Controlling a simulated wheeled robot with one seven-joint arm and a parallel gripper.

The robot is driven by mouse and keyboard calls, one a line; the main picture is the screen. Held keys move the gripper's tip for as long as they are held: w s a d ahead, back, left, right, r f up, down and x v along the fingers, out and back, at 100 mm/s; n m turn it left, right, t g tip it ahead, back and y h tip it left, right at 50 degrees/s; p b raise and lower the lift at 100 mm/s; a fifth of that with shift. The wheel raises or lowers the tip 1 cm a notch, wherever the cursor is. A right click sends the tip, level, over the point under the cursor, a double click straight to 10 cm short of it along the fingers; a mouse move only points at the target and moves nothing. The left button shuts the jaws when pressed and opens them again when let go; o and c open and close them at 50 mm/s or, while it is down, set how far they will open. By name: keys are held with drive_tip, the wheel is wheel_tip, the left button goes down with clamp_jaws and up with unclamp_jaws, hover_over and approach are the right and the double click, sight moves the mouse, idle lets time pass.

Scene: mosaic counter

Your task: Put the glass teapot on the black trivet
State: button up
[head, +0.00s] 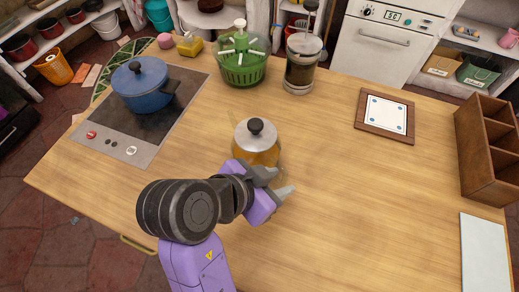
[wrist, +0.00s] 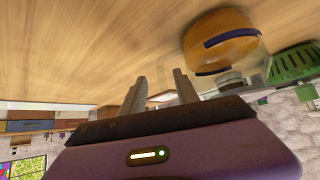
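The glass teapot (head: 257,150) stands upright on the wooden counter near the middle. It has amber contents, a silvery lid and a black knob. My gripper (head: 284,180) is just in front of it in the head view, low over the counter. In the wrist view the teapot (wrist: 222,40) is upper right of my gripper (wrist: 160,76), outside the finger gap. The two fingers are apart with nothing between them. Whether a finger touches the teapot I cannot tell. I cannot make out a black trivet in either view.
A cooktop (head: 152,148) with a blue pot (head: 140,86) is at left. A green salad spinner (head: 240,66) and French press (head: 301,65) stand behind. A wood-framed tile (head: 385,116), wooden organizer (head: 488,145) and white board (head: 484,255) are right. The centre right is clear.

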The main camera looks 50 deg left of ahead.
sight(282, 180)
drive_tip(key=x, duration=0.4)
drive_tip(key=shift+a+f+p, duration=0.15)
drive_tip(key=shift+f+p, duration=0.1)
drive_tip(key=shift+p, duration=0.05)
clamp_jaws()
drive_tip(key=shift+s, duration=0.1)
idle(1.0)
drive_tip(key=shift+r, duration=0.1)
